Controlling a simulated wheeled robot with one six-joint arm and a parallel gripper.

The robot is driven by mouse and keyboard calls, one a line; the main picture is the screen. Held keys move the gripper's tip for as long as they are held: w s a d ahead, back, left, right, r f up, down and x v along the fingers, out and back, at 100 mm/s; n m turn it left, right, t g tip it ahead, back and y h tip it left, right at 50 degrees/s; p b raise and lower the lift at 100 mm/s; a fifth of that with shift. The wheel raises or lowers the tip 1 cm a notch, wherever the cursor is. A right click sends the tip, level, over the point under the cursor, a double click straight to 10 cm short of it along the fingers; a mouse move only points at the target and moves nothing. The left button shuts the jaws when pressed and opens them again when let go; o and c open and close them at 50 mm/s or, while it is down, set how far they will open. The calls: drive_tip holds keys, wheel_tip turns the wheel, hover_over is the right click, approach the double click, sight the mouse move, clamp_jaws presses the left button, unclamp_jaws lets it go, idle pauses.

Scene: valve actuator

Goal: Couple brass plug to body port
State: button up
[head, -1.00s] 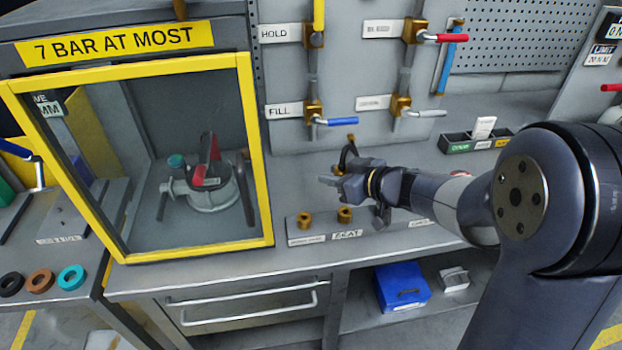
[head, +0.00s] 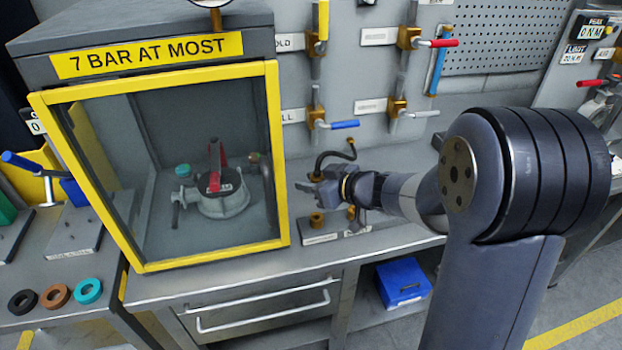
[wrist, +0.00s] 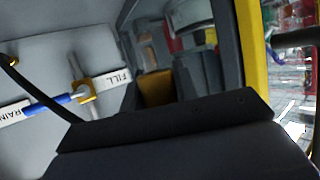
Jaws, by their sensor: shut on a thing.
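The valve body (head: 222,203), grey with a red handle, sits inside the yellow-framed cabinet. A small brass fitting (head: 253,158) shows at its right; I cannot tell if it is the port. My gripper (head: 307,188) is outside, right of the cabinet's right frame post, and shut. A black hose (head: 335,154) curves from the bench panel down to the jaws, with a trace of brass (head: 315,176) there, so the plug appears held, mostly hidden. In the wrist view the hose (wrist: 40,90) runs down to my dark gripper, which hides the jaws' contents.
The yellow cabinet frame (head: 280,150) stands between my gripper and the body. Brass seats (head: 317,219) stand on a labelled block below my gripper. A blue-handled valve (head: 343,124) is on the panel behind. Loose rings (head: 56,296) lie at left.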

drive_tip(key=shift+f+b, duration=1.8)
drive_tip(key=shift+f, duration=1.1)
drive_tip(key=shift+p, duration=1)
drive_tip(key=shift+f+b, duration=1)
drive_tip(key=shift+f, duration=0.65)
drive_tip(key=o, duration=1.1)
drive_tip(key=shift+o, duration=0.2)
drive_tip(key=v, duration=1)
drive_tip(key=shift+s+d+r+p, duration=0.2)
drive_tip(key=shift+s+d+p, duration=0.1)
drive_tip(key=shift+p, duration=0.1)
drive_tip(key=shift+w+a, duration=0.1)
drive_tip(key=shift+w, duration=0.05)
